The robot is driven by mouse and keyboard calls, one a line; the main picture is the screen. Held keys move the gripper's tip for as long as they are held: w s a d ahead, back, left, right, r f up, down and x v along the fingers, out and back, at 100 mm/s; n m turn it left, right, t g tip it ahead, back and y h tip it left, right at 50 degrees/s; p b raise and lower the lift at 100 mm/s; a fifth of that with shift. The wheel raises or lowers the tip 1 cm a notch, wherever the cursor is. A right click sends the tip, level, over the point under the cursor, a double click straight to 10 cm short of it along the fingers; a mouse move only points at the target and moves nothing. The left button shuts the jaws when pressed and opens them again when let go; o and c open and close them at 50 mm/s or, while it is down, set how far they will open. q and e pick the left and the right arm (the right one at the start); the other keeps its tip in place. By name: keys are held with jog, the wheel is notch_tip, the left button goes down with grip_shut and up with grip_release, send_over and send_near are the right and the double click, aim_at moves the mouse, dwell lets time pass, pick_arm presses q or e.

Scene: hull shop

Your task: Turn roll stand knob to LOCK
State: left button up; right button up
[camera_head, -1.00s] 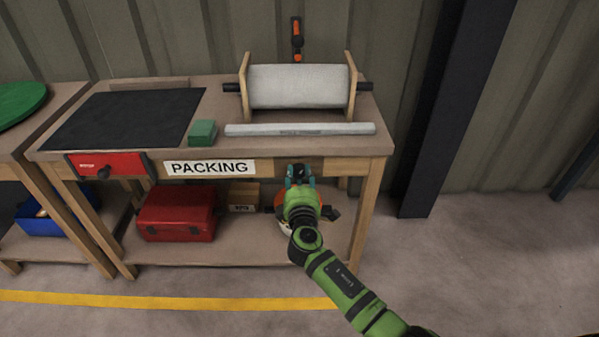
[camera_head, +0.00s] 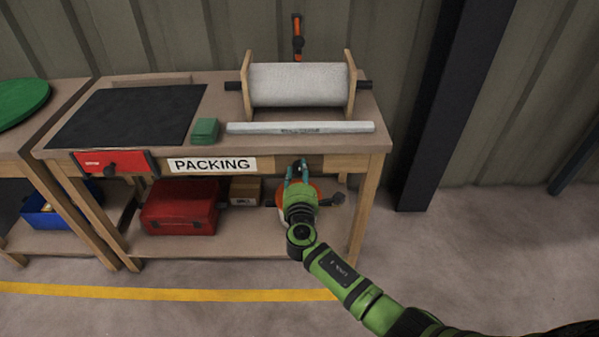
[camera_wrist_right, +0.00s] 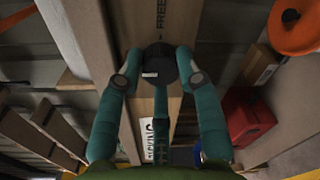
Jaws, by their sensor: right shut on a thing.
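The roll stand knob (camera_wrist_right: 158,63) is round and black with a small white mark on its face. It sits on the wooden front rail of the packing bench, and a dark bit of it shows in the head view (camera_head: 299,164). My right gripper (camera_wrist_right: 160,72) has its teal fingers closed on the knob from both sides; in the head view it reaches up to the rail (camera_head: 299,172). The word FREE (camera_wrist_right: 162,16) is printed beside the knob in the wrist view. No LOCK label is readable. The roll stand (camera_head: 246,88) holds a pale roll (camera_head: 300,85) on the bench. My left gripper is out of view.
The bench (camera_head: 225,149) also carries a dark mat (camera_head: 125,115), a green block (camera_head: 205,130) and a pale bar (camera_head: 300,128). A red box (camera_head: 180,207) and an orange round object (camera_wrist_right: 296,28) are on the lower shelf. The floor to the right is clear.

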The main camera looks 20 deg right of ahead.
dwell(0.3)
jog(key=o, duration=0.9)
jog(key=v, duration=1.2)
